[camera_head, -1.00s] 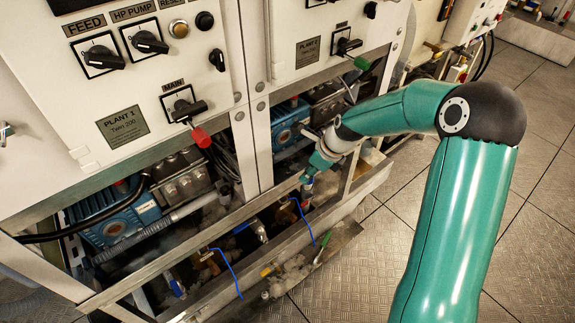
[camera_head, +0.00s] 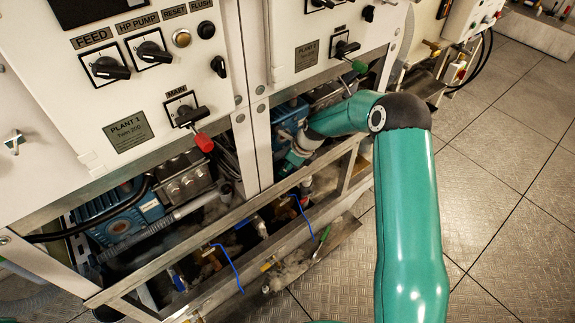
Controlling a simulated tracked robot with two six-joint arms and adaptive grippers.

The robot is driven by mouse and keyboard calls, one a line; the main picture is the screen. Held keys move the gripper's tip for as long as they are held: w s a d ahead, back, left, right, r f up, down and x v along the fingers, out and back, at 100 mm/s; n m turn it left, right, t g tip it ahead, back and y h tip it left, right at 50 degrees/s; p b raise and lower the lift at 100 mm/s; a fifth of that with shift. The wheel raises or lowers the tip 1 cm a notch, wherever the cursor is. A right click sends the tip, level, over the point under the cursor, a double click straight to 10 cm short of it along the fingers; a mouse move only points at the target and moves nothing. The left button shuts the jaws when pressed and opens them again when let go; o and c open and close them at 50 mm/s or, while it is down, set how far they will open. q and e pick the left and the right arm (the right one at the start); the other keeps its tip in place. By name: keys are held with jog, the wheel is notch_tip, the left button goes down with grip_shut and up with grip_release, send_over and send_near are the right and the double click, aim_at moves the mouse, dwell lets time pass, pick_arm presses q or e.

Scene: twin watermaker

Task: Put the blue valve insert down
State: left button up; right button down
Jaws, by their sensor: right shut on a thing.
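My right arm (camera_head: 410,200) reaches from the lower right into the open bay under the Plant 2 panel. My right gripper (camera_head: 288,168) is at its end, small and partly hidden, above the steel trough and beside the blue pump. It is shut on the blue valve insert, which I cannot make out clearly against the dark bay. My left gripper is out of view.
The blue pump of Plant 2 (camera_head: 290,113) stands close behind the wrist. A frame rail (camera_head: 225,225) runs in front of the bay. A green-handled tool (camera_head: 322,243) lies on the front ledge. The floor (camera_head: 500,200) at right is clear.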

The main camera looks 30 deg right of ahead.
jog(key=shift+w, duration=0.15)
jog(key=shift+f, duration=0.15)
jog(key=c, duration=0.9)
grip_release()
jog(key=v, duration=1.2)
jog(key=shift+b, duration=0.35)
